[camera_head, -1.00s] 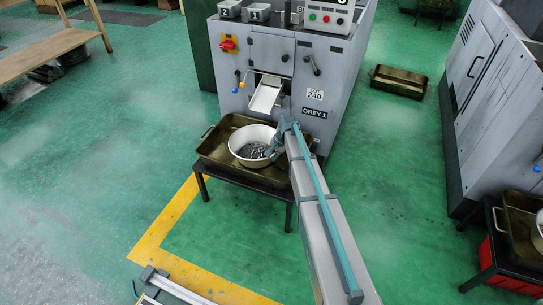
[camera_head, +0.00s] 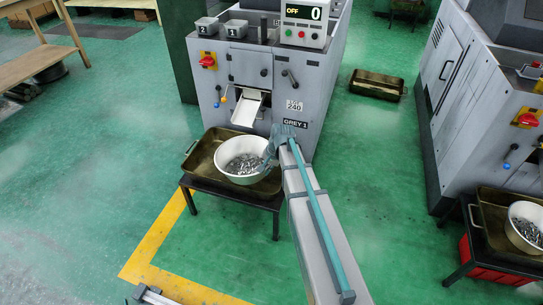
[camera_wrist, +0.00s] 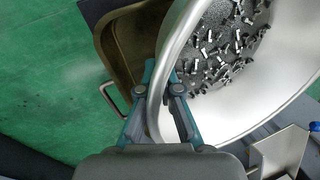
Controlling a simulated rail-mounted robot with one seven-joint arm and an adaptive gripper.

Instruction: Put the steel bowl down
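The steel bowl (camera_head: 224,167) is pale and round, with many small metal parts inside. It is upright, in or just over the dark brass-coloured tray (camera_head: 203,158) on a low black stand; I cannot tell whether its base touches the tray. My gripper (camera_head: 268,153) is at the bowl's right rim. In the wrist view, the fingers of my gripper (camera_wrist: 161,80) lie on either side of the bowl's rim (camera_wrist: 153,119) and look shut on it. The wrist view also shows the tray (camera_wrist: 122,50) with its handle, beside and below the bowl.
The grey machine (camera_head: 250,70), labelled GREY 1, stands behind the tray, its chute (camera_head: 247,108) above the bowl. Its display reads OFF 0. Another machine (camera_head: 480,110), with a second bowl (camera_head: 527,225) on a tray, is at right.

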